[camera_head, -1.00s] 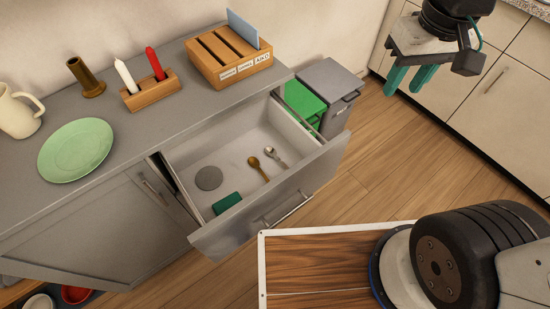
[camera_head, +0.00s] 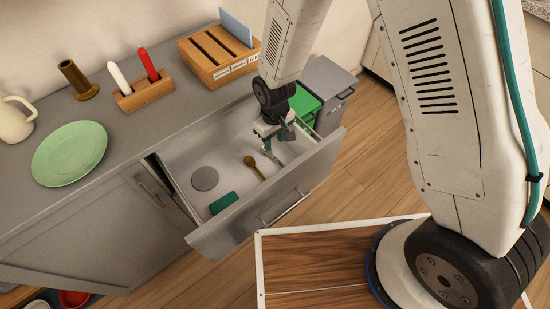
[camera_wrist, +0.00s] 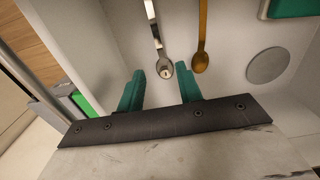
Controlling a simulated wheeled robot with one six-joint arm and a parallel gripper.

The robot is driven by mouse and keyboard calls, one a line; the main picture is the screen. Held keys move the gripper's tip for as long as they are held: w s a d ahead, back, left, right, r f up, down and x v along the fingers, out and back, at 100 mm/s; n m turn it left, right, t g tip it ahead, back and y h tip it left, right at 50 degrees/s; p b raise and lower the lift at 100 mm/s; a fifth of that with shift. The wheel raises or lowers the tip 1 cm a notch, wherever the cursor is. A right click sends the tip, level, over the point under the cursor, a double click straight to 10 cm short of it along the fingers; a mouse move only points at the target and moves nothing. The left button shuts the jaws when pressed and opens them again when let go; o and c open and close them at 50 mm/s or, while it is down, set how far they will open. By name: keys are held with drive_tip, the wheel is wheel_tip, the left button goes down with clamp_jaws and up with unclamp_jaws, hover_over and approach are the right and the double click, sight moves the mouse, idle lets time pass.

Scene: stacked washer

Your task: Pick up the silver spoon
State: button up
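The silver spoon (camera_wrist: 157,35) lies on the floor of the open drawer (camera_head: 322,160). Its bowl end is nearest my gripper in the wrist view, and its handle runs off the top edge. In the head view, my gripper covers part of the spoon. My gripper (camera_wrist: 160,69) is open and empty, pointing down into the drawer. In the wrist view, its two teal fingers stand on either side of the line of the spoon's bowl. I cannot tell the exact height left between fingertips and spoon.
A golden-brown spoon (camera_wrist: 201,50) lies close beside the silver one, just right of my right finger. A grey disc (camera_head: 205,178) and a green block (camera_head: 223,202) are also in the drawer. The drawer walls surround my gripper. Green and grey bins (camera_head: 328,82) stand beyond the drawer's right side.

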sight(274, 158)
wheel_tip(274, 158, down, 9)
drive_tip(key=shift+r, duration=0.15)
clamp_jaws()
